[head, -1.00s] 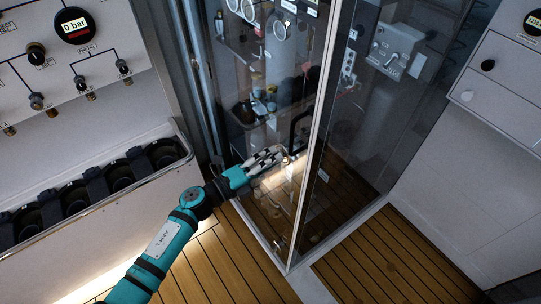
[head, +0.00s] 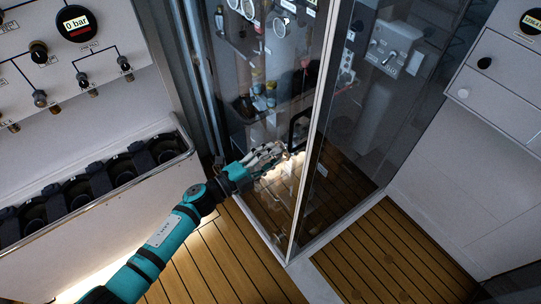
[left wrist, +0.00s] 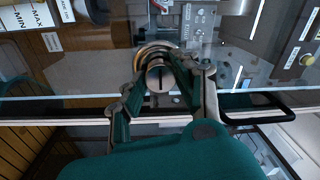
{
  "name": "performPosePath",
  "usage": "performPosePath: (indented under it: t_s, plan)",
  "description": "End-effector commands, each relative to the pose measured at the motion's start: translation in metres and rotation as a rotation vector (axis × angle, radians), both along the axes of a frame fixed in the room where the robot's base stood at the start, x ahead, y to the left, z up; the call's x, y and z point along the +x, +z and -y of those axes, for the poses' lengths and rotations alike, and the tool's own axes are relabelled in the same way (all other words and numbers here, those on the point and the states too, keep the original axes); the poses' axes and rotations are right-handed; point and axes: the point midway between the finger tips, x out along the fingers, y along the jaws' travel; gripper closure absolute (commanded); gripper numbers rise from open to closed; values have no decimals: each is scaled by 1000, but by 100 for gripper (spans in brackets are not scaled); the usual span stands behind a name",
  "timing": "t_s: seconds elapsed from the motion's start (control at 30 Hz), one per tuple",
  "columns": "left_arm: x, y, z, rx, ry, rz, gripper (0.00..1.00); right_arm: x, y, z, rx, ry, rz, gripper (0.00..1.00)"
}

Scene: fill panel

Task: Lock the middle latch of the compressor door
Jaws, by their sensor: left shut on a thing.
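The compressor door (head: 308,155) is a tall glass panel with a pale metal frame and a black handle (head: 300,130). My left gripper (head: 282,149) reaches in from the left to the door frame at about handle height. In the left wrist view, my left gripper (left wrist: 160,70) has its two fingers closed around a round metal latch knob (left wrist: 157,78) with a dark slot across its face. This appears to be the middle latch; the fingers hide its sides. The black handle (left wrist: 258,108) lies to its right there. My right gripper is not in view.
A row of black cup holders (head: 90,182) runs along the left wall under a gauge panel (head: 105,40). A white cabinet (head: 500,85) stands at right. Equipment shows behind the glass. Wooden floor (head: 225,250) in front is clear.

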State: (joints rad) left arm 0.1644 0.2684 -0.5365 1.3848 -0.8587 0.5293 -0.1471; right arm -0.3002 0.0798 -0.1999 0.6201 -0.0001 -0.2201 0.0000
Motion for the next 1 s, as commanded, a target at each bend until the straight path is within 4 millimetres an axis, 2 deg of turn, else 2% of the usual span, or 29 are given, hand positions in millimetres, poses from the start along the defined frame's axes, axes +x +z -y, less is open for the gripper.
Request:
performPosePath:
  t_s: [0.2, 0.23, 0.4, 0.73, 0.87, 1.0]
  plan:
    - [1, 1, -1, -2, 2, 0, 100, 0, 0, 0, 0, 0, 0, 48]
    - [1, 1, -1, -2, 2, 0, 68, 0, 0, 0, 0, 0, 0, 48]
    - [1, 1, 0, -1, 1, 0, 47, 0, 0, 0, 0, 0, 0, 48]
    - [-2, -1, -4, 2, 1, 0, 47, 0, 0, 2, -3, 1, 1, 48]
    - [-13, -2, -18, 3, 0, -1, 47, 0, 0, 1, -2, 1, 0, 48]
    - [-30, -4, -43, 5, 1, -1, 47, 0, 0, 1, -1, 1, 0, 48]
